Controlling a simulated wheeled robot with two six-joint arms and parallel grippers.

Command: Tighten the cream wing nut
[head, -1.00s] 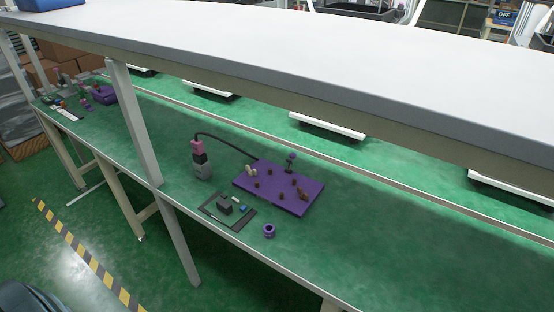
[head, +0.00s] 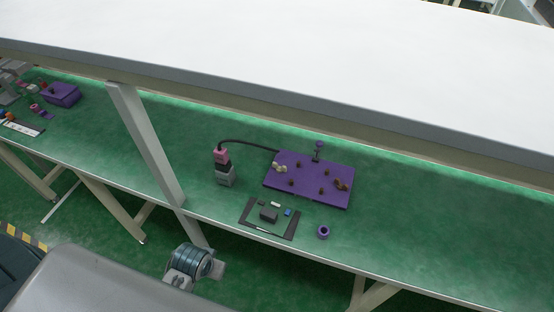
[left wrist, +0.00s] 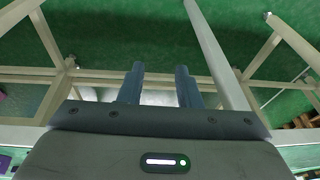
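The purple board (head: 312,192) lies on the green lower bench top, with several small dark brown pegs on it. A small cream part (head: 279,168), which looks like the cream wing nut, is at the board's left side. Its exact shape and how tight it sits are too small to tell. A brown wing-shaped part (head: 342,185) is at the board's right side. My left gripper (left wrist: 160,88) shows in the left wrist view with its two fingers apart and nothing between them, above the floor and bench legs. My right gripper is in neither view.
A grey and pink device (head: 224,168) stands left of the board, with a cable running to it. A dark tray (head: 246,212) with small parts and a purple ring (head: 323,232) lie in front. A white upper shelf (head: 300,60) overhangs the bench; a post (head: 145,140) stands left.

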